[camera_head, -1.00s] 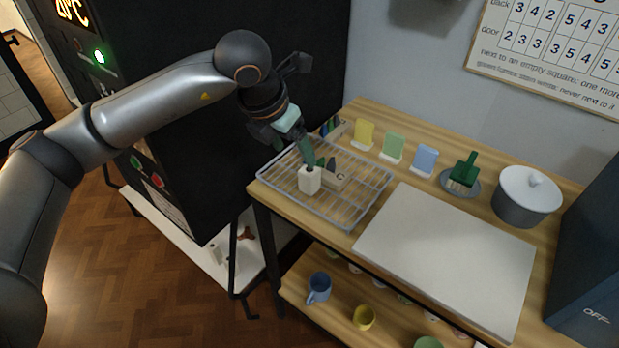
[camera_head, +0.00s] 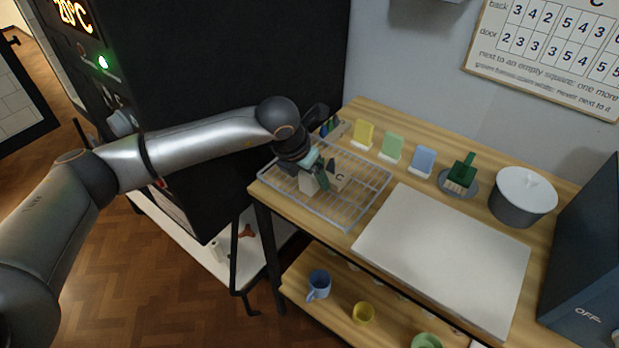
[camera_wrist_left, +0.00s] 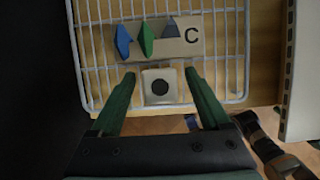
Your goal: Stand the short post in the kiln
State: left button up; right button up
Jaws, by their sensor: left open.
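The short post (camera_head: 308,184) is a pale square block standing on the wire rack (camera_head: 349,207) at the table's left end. In the left wrist view the post (camera_wrist_left: 159,86) shows a dark round hole in its top. My left gripper (camera_head: 309,172) is open, pointing down, with its green fingers on either side of the post; gaps show between fingers and post in the wrist view. The kiln (camera_head: 230,60) is the large black cabinet at left, with a lit temperature display and green light. Its inside is not visible.
A cone plaque marked C (camera_head: 339,179) sits on the rack close behind the post. A white slab (camera_head: 445,260), coloured tiles (camera_head: 393,147), a green brush (camera_head: 462,172) and a lidded pot (camera_head: 522,197) stand to the right. Mugs (camera_head: 318,285) are on the lower shelf.

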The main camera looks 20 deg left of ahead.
pick_arm(q)
jog(key=shift+r, duration=0.1)
grip_shut()
dwell(0.5)
